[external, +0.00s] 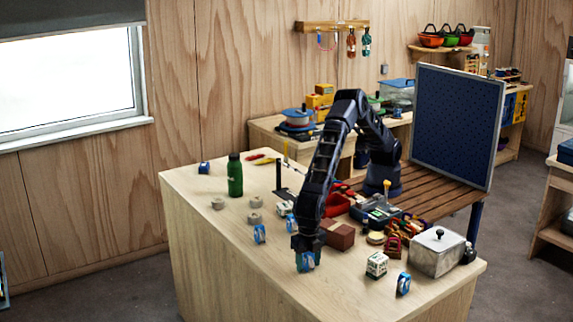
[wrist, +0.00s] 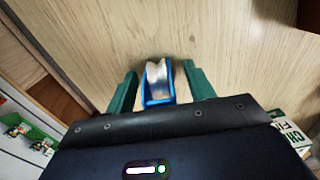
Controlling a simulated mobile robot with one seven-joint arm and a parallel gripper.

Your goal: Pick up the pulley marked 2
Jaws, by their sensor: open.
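A blue pulley with a silver wheel (wrist: 157,82) stands upright between the two green fingers of my gripper (wrist: 162,84) in the wrist view. The fingers are open, with a visible gap on each side of it. In the external view this pulley (external: 307,262) is at the table's front edge area, right under my gripper (external: 305,257), partly covered by it.
A brown box (external: 338,236) is just right of my gripper. A white box with green print (external: 377,265) and a metal tin (external: 437,252) stand further right. A green bottle (external: 235,175) and grey rings stand at the back left. The table's front left is clear.

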